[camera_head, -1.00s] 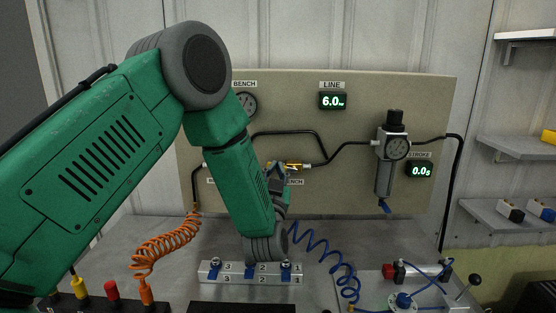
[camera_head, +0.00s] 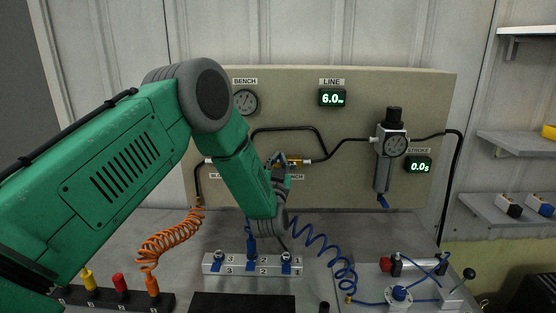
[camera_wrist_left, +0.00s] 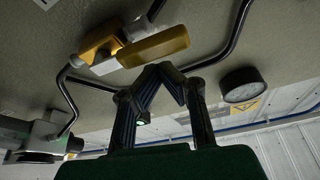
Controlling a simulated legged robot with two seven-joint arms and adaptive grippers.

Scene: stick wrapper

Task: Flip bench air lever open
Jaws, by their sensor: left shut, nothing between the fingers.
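The bench air lever (camera_head: 294,162) is a small yellow handle on a valve in the black pipe of the beige panel, above a label ending in "BENCH". In the head view it is partly hidden by my gripper. In the left wrist view the yellow lever (camera_wrist_left: 158,46) shows large and points right. My left gripper (camera_head: 276,160) is shut and empty, just left of the lever in the head view. Its fingertips (camera_wrist_left: 164,68) show just below the lever in the wrist view. I cannot tell whether they touch. My right gripper is not in view.
The bench gauge (camera_head: 245,102) and the filter regulator (camera_head: 390,150) are on the panel. Below are an orange coiled hose (camera_head: 170,240), a blue coiled hose (camera_head: 325,250), a numbered manifold block (camera_head: 252,264) and a fixture with a black-knobbed lever (camera_head: 468,273).

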